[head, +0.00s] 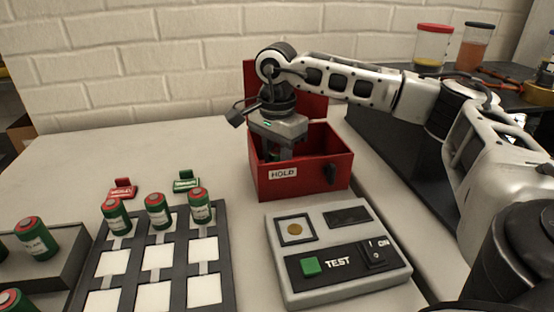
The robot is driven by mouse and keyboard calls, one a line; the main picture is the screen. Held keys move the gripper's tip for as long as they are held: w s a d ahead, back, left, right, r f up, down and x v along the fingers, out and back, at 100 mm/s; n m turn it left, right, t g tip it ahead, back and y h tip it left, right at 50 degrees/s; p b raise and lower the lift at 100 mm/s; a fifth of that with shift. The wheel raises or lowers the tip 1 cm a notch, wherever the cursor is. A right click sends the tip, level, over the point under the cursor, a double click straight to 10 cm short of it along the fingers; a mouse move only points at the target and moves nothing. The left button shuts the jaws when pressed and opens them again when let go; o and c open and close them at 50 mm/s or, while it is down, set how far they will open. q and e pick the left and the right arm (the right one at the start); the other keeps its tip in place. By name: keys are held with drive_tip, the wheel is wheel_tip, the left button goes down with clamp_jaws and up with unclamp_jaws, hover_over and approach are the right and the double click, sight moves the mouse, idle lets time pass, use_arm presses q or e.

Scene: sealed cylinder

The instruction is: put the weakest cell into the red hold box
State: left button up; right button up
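The red hold box (300,183), with a white HOLD label on its front, stands at the middle back of the table with its lid raised. My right gripper (279,152) points down into it. Its fingertips are below the rim and partly hidden by the front wall, so I cannot tell whether they hold anything. Three green cells with red tops stand in the rack's far row: left (116,218), middle (158,212) and right (199,207). More cells, one (36,239) upright and another (14,300) cut by the frame edge, are at the left. My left gripper is not in view.
A grey tester (335,282) with a green button, a dark display and an empty-looking contact pad stands before the box. The rack's (140,246) nearer white squares are bare. Small red (122,190) and green (186,181) signs stand behind it. Jars (433,45) stand on the right-hand dark bench.

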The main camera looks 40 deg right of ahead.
sight(277, 150)
drive_tip(key=o, duration=0.6)
drive_tip(key=shift+f, duration=0.2)
drive_tip(key=o, duration=0.4)
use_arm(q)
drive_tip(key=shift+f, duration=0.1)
use_arm(e)
drive_tip(key=shift+r, duration=0.1)
wheel_tip(277, 150, up, 12)
drive_tip(key=shift+f+p, duration=0.15)
drive_tip(key=shift+p, duration=0.8)
drive_tip(key=shift+r, duration=0.3)
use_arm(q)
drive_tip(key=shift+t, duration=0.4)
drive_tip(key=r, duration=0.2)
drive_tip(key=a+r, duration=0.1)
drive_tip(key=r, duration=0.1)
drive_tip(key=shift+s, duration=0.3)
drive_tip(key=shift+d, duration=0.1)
